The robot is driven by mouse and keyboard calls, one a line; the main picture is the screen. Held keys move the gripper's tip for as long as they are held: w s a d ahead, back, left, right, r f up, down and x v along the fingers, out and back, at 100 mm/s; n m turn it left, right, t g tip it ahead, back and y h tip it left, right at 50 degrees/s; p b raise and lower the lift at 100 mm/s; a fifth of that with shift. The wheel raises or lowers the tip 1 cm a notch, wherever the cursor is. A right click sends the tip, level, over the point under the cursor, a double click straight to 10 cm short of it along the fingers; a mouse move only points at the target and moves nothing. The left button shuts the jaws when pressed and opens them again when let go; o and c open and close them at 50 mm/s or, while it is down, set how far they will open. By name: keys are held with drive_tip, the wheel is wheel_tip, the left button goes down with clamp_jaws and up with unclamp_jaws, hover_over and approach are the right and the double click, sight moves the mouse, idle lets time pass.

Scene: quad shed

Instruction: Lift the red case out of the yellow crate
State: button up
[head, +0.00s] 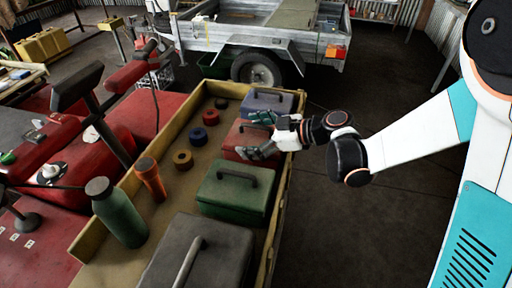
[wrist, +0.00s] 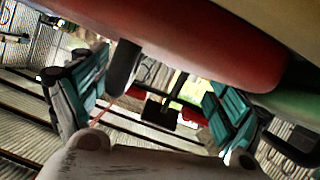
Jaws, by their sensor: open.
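The red case (head: 238,137) sits in the yellow crate (head: 276,222), in the right-hand row between a blue-grey case (head: 262,101) and a green case (head: 232,198). My gripper (head: 258,134) is open at the red case's top and hides part of it, including most of its handle. In the wrist view the red case (wrist: 210,45) fills the upper part. Its dark handle (wrist: 123,66) sticks out into the gap between the open fingers of my gripper (wrist: 155,105), nearer the left finger. I cannot tell whether a finger touches it.
A dark grey case (head: 195,250) stands at the crate's near end. The crate's left side holds a green bottle (head: 120,218), an orange flask (head: 151,180) and several tape rolls (head: 183,160). A red quad (head: 85,150) is left of the crate. Floor to the right is clear.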

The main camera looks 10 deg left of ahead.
drive_tip(key=shift+c, duration=0.3)
clamp_jaws()
drive_tip(key=shift+r, duration=0.1)
